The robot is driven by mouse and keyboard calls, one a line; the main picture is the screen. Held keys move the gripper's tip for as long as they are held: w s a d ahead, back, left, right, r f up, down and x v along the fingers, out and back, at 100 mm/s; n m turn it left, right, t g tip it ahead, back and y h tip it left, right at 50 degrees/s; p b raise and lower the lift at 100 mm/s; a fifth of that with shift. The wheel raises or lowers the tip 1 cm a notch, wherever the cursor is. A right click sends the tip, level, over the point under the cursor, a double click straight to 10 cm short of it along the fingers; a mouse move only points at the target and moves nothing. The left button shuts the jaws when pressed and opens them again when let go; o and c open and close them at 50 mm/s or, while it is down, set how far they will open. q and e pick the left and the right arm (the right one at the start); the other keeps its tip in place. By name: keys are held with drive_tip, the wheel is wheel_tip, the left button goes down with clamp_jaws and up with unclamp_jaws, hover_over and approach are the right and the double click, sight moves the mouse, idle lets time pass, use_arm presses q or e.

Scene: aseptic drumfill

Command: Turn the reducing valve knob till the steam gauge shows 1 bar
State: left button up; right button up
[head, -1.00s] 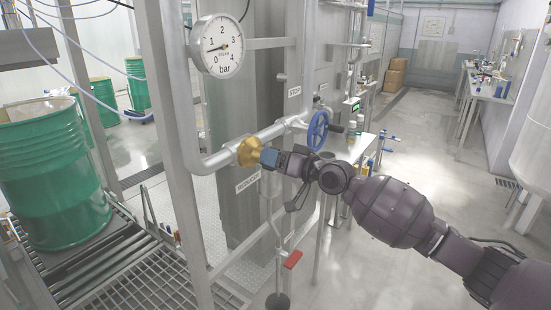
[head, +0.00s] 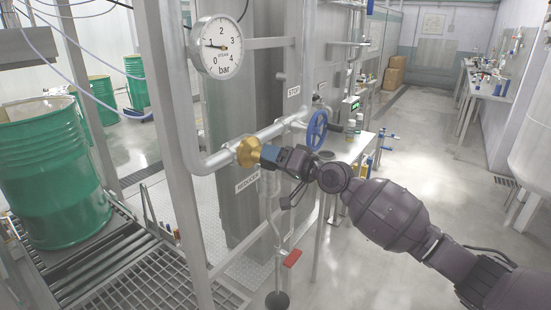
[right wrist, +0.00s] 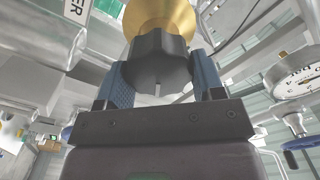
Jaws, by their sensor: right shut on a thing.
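The steam gauge (head: 215,47) is a round white dial marked in bar, at the top left of the head view. Its dark needle points left, at or very near the 1 mark. The reducing valve's brass body (head: 248,152) sits on the silver pipe below the gauge. My right gripper (head: 270,156) reaches it from the right. In the right wrist view, the black lobed knob (right wrist: 157,64) sits between the two blue-padded fingers, under the brass body (right wrist: 160,14). The right gripper (right wrist: 160,84) is shut on the knob. My left gripper is out of view.
A blue handwheel (head: 317,130) stands close behind my right gripper. A label plate (head: 247,182) reading REDUCER hangs below the valve. A red-handled lever (head: 292,258) is lower down. A green drum (head: 52,175) stands on the roller conveyor at left. The floor to the right is open.

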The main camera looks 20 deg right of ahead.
drive_tip(key=o, duration=0.9)
drive_tip(key=shift+s, duration=0.1)
drive_tip(key=b+v, duration=0.2)
drive_tip(key=v, duration=0.8)
drive_tip(key=shift+s+d, duration=0.25)
drive_tip(key=shift+d, duration=0.05)
